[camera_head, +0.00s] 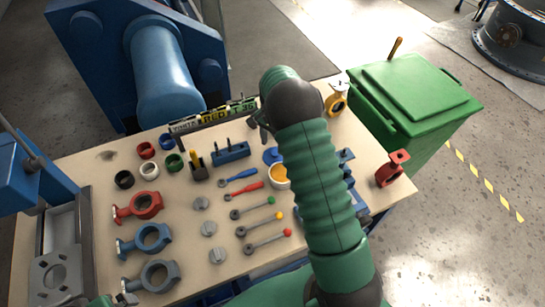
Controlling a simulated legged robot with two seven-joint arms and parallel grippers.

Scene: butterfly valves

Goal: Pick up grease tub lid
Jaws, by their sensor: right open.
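The grease tub (279,179) is a small white tub with yellow-orange grease showing at its open top. It stands on the workbench (95,168), partly hidden by my right arm. A round blue piece that looks like the grease tub lid (271,156) lies just behind the tub, its right part hidden by my arm. My right gripper (260,124) is beyond the lid, apart from it. It is open, small and mostly hidden behind my wrist; nothing is seen in it. My left gripper is not in view.
Red, blue and grey valve bodies (145,238) stand at the left. Several levers (258,222), rings and grey discs lie mid-bench. A labelled rack (214,117) stands at the back edge. A red valve (392,168) is at the right, beside a green bin (415,95).

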